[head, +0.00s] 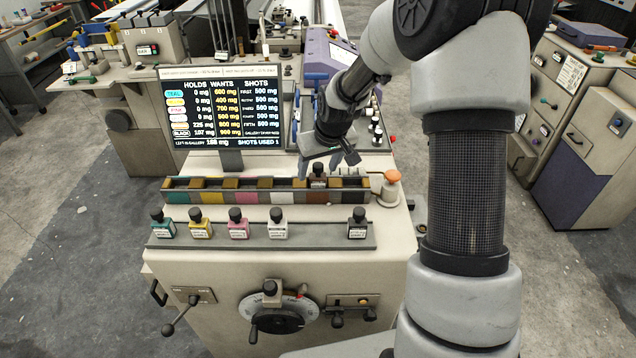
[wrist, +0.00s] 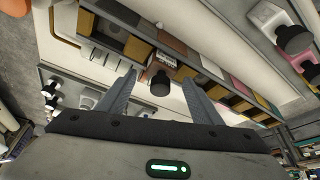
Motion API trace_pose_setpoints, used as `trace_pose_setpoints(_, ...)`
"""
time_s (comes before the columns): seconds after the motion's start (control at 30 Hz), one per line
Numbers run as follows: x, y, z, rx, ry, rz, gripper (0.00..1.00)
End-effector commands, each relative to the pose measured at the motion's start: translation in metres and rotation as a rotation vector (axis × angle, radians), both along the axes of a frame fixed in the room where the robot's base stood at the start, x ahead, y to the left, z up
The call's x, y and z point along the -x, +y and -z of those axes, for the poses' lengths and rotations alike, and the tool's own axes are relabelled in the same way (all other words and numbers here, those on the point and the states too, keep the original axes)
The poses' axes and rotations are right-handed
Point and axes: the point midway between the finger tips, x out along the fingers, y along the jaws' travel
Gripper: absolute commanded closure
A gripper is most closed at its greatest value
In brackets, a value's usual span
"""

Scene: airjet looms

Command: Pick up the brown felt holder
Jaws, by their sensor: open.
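A small dark-knobbed holder (head: 318,170) stands upright at the brown section of the long colour-sectioned rack (head: 220,196) on the machine top. I take it as the brown felt holder, though its body is mostly hidden. In the wrist view its round black knob (wrist: 160,84) shows between my fingertips. My gripper (head: 328,162) is open and empty, with its fingers on either side of the knob. It also shows in the wrist view (wrist: 158,80). I cannot tell whether a finger touches the holder.
Several similar holders stand on the front shelf (head: 190,236), including teal (head: 164,229), yellow (head: 200,229), pink (head: 238,229), white (head: 279,229) and black (head: 357,229), with a gap before the black one. An orange button (head: 392,176) is right of the rack. A screen (head: 221,110) stands behind.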

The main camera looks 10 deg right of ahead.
Motion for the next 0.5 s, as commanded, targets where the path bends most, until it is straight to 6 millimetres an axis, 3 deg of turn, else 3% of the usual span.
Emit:
trace_pose_setpoints(0.27,-0.0017,-0.0003,0.0025,0.001,-0.001,0.000,0.40)
trace_pose_setpoints(0.5,-0.0014,-0.0003,0.0025,0.000,-0.001,0.001,0.81)
